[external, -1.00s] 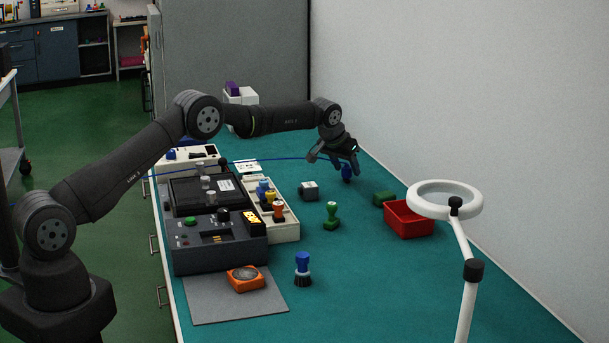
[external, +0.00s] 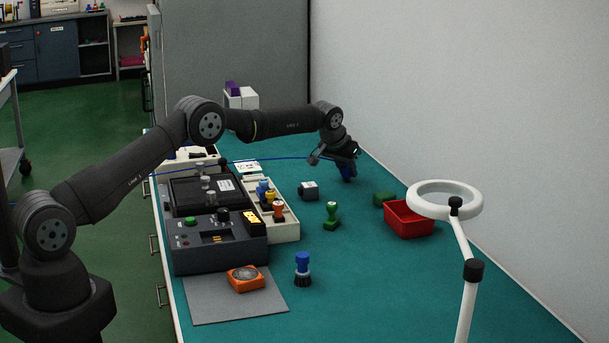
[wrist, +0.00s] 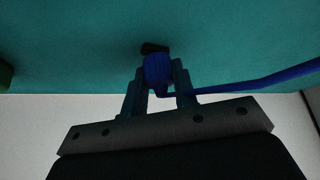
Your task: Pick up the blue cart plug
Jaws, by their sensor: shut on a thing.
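The blue cart plug (wrist: 158,70) sits between the two fingers of my gripper (wrist: 160,88) in the wrist view, with a dark tip at its far end. A blue cable (wrist: 250,93) runs from it to the right. In the external view my gripper (external: 342,165) is low over the far part of the teal bench and is shut on the plug (external: 348,173), which is partly hidden by the fingers. I cannot tell whether the plug touches the bench.
A green block (external: 384,198) and a red bin (external: 408,219) lie to the right. A burn-in unit (external: 215,240) and a tray (external: 286,231) are at left. A white magnifier lamp (external: 462,240) stands in front.

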